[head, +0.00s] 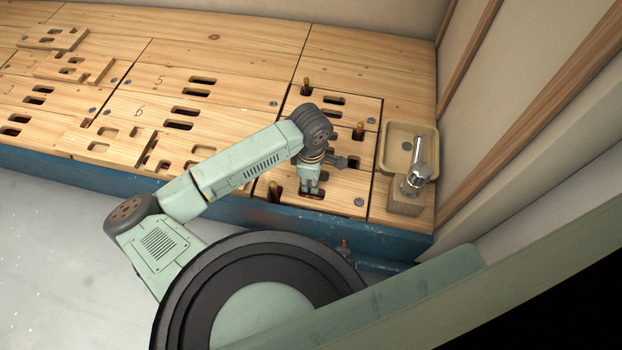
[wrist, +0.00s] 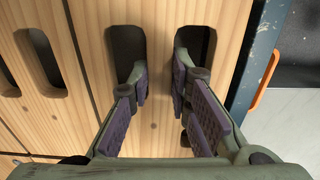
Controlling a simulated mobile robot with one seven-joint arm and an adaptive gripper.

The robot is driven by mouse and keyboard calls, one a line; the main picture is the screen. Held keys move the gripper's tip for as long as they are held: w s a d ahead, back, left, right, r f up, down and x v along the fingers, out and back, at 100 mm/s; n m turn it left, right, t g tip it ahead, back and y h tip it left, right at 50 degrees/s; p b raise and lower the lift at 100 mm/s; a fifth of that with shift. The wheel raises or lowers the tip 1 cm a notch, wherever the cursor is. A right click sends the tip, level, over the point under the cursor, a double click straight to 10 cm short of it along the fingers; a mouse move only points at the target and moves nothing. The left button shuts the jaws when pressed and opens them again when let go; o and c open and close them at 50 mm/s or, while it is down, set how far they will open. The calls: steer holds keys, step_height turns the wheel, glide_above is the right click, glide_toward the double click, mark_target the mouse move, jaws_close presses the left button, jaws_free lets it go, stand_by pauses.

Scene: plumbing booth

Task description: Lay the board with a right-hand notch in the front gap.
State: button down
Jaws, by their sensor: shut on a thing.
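My gripper (head: 311,190) is over the front right of the wooden deck. In the wrist view, my gripper (wrist: 158,90) has one finger at each of two long slots and is shut on the wood strip between them. This slotted board (head: 343,188) lies along the deck's front edge, to the right of the front copper pipe stub (head: 273,190). The board also shows in the wrist view (wrist: 160,30). Whether it sits fully flush cannot be told. My arm and fingers hide part of it, and its notch is not clear.
Other copper stubs (head: 358,130) stand behind, with a slotted board (head: 335,115) around there. A basin (head: 397,143) with a chrome tap (head: 418,165) is at the right by the wall. Loose notched boards (head: 75,67) lie at the left. A blue edge (head: 400,238) bounds the front.

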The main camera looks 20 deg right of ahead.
steer(key=shift+f, duration=0.15)
stand_by(0.3)
steer(key=c, duration=1.4)
jaws_free()
step_height(320, 180, up, 19)
steer(key=shift+r+p, duration=0.1)
steer(key=shift+p, duration=1.15)
